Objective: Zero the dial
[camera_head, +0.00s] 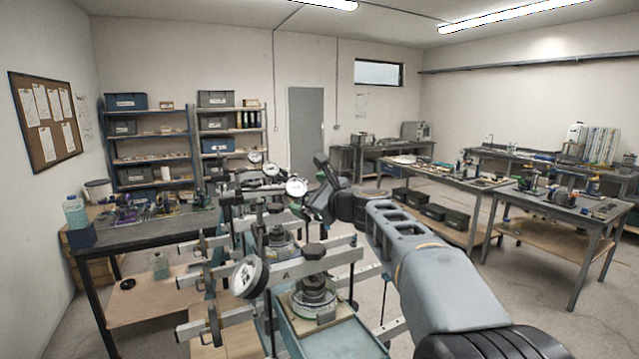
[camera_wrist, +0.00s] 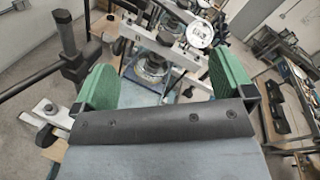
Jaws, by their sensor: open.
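Several lever frames stand in a row on a blue-grey bench. The nearest frame (camera_head: 315,262) is marked "A" and carries a tilted round white dial (camera_head: 250,277) at its left. A second dial (camera_head: 297,187) faces me farther back, and smaller dials (camera_head: 272,169) show behind it. The dial markings are too small to read. My gripper (camera_head: 305,207) is above the row, near the second dial. In the wrist view its green fingers (camera_wrist: 160,75) are wide apart with nothing held. A white dial (camera_wrist: 199,33) and a metal bar lie beyond them.
Black knobs (camera_head: 314,251) and weights (camera_head: 214,325) on the bars stick up and out around the frames. A dark table (camera_head: 150,233) stands left, a workbench (camera_head: 470,180) right. Some open floor (camera_head: 530,290) lies at right.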

